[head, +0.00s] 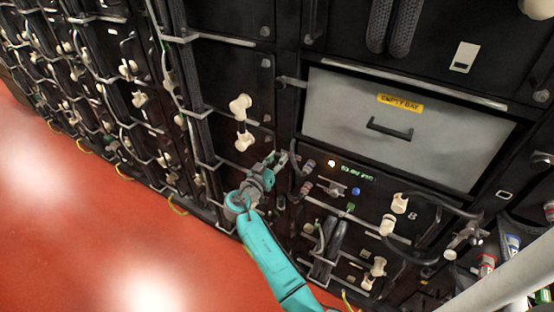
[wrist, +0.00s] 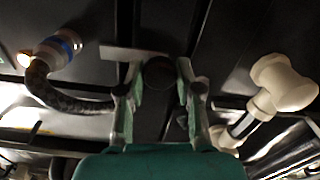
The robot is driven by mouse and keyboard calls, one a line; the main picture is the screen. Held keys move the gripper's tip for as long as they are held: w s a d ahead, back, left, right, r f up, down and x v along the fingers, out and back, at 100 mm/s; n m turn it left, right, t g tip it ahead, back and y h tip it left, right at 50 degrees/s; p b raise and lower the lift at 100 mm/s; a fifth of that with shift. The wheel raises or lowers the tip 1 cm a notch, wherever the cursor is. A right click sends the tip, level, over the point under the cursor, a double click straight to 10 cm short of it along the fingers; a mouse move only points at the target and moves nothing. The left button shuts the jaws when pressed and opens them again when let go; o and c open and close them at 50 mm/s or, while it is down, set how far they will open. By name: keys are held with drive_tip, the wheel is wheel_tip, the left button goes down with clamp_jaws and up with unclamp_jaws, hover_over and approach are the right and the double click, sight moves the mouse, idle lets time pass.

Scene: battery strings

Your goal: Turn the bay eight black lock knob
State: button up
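My gripper (head: 282,160) is at the left edge of the bay marked 8 (head: 412,216), below and left of the grey panel. In the wrist view, my gripper (wrist: 158,72) has its two fingers apart, one on each side of a round black knob (wrist: 158,74). Small gaps seem to show between the fingers and the knob, so I see no clear grip. The knob's turn angle cannot be read. In the head view the knob cannot be made out behind the fingers.
A grey "empty bay" panel (head: 385,143) with a handle is above right. A cable with a white and blue collar (wrist: 63,47) curves close to one finger. A cream T-shaped fitting (wrist: 285,84) is on the other side. A lit lamp (head: 331,163) and cream connectors (head: 399,204) are to the right.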

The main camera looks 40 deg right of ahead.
clamp_jaws()
drive_tip(key=n, duration=0.3)
drive_tip(key=shift+n, duration=0.4)
drive_tip(key=n, duration=0.4)
drive_tip(key=shift+n, duration=0.3)
drive_tip(key=n, duration=0.4)
drive_tip(key=shift+n, duration=0.3)
drive_tip(key=shift+f+n, duration=0.1)
drive_tip(key=shift+n, duration=2.4)
